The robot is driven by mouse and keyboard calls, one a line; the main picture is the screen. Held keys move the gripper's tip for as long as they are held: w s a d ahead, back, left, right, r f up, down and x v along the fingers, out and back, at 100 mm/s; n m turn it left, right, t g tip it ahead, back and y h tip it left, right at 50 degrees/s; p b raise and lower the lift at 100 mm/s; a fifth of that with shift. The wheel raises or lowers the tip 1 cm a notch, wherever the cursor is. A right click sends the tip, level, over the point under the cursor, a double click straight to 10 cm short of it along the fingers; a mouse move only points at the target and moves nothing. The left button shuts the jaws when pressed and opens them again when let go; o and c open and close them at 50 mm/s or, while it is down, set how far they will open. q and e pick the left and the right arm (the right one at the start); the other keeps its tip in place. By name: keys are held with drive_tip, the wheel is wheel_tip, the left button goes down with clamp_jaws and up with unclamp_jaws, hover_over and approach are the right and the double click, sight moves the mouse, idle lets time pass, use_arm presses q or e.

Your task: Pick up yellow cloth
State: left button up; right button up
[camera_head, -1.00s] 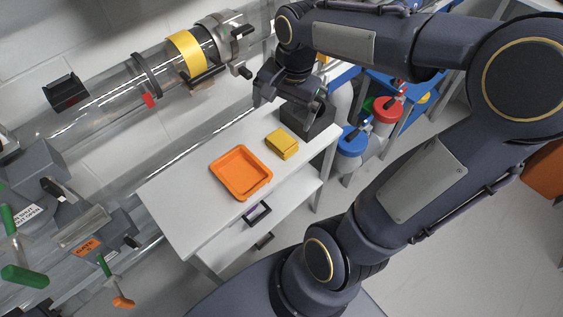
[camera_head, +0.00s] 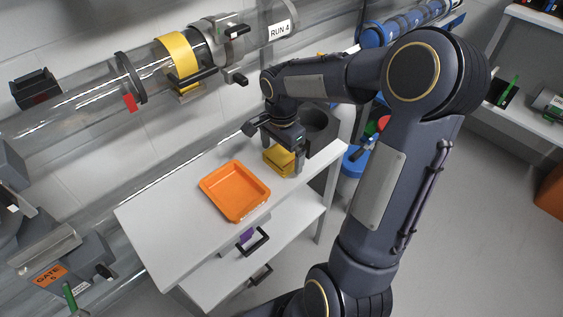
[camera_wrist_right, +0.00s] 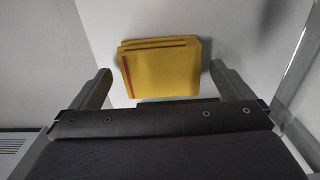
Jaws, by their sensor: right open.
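The yellow cloth (camera_head: 277,160) is a folded, thick rectangle on the white table, to the right of an orange tray. It also shows in the right wrist view (camera_wrist_right: 163,70), with a dark red stripe along its left edge. My right gripper (camera_head: 283,160) is above the cloth and partly hides it in the head view. Its two fingers (camera_wrist_right: 162,78) are spread wide in the wrist view, one on each side of the cloth's near end, with nothing between them gripped. My left gripper is not in view.
The orange tray (camera_head: 235,191) lies on the white table (camera_head: 165,235) left of the cloth. A dark block-like holder (camera_head: 322,128) stands close on the right. A large clear tube (camera_head: 85,110) runs behind the table. The table's left part is bare.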

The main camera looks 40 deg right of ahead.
drive_tip(key=shift+f, duration=0.65)
drive_tip(key=shift+c, duration=0.4)
drive_tip(key=c, duration=0.9)
drive_tip(key=shift+r, duration=0.1)
